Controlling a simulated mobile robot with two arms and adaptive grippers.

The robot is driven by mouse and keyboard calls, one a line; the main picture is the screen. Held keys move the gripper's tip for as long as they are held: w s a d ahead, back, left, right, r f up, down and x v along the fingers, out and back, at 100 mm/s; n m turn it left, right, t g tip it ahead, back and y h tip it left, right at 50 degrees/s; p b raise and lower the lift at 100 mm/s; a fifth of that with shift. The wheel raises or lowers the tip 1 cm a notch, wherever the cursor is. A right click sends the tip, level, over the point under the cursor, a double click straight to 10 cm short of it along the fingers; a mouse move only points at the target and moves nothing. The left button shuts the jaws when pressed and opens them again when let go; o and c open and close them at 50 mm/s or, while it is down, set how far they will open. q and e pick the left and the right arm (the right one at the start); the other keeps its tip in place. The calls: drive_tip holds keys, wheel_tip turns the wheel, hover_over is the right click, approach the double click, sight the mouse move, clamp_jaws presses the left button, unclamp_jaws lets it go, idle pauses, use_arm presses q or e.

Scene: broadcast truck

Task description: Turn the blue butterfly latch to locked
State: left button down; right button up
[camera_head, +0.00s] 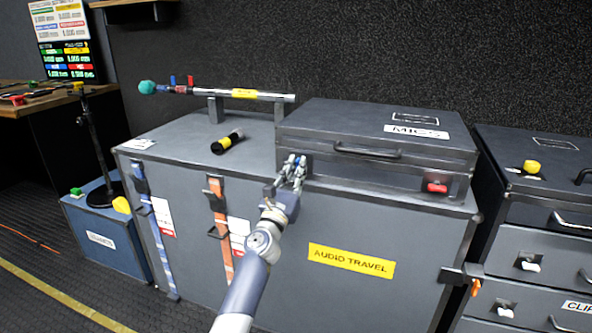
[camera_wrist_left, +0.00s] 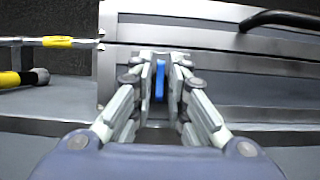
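The blue butterfly latch (camera_wrist_left: 160,80) shows in the left wrist view as a narrow upright blue piece between my left fingertips. It is on the front of the grey MICS case (camera_head: 335,170), toward its left end. My left gripper (camera_head: 294,163) reaches the case front in the head view and hides the latch there. In the left wrist view its fingers (camera_wrist_left: 161,75) are drawn close together on both sides of the blue piece and look shut on it. A red latch (camera_head: 437,187) is on the same case front at the right. My right gripper is not in view.
The case stands on a large AUDIO TRAVEL trunk (camera_head: 350,261). Left of it are a microphone pole (camera_head: 265,95) on stands and a black-and-yellow cylinder (camera_head: 228,141). A handle (camera_head: 367,151) juts from the case front. A drawer unit (camera_head: 540,215) stands at the right.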

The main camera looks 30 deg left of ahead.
use_arm(q)
drive_tip(key=shift+m, duration=0.6)
drive_tip(key=shift+m+g+h+p, duration=0.85)
drive_tip(key=shift+m+h, duration=0.45)
drive_tip(key=shift+m, duration=2.25)
drive_tip(key=shift+m+g+h+p, duration=0.6)
drive_tip(key=shift+m+h+p, duration=0.5)
drive_tip(key=shift+m, duration=2.5)
drive_tip(key=shift+m+g+h+p, duration=0.75)
drive_tip(key=shift+m+h, duration=0.75)
drive_tip(key=shift+m, duration=2.05)
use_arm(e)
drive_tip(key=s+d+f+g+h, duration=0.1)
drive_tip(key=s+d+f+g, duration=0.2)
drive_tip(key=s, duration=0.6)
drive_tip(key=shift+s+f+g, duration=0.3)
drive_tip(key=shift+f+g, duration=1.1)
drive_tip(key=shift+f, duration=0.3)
use_arm(q)
drive_tip(key=c, duration=1.8)
unclamp_jaws()
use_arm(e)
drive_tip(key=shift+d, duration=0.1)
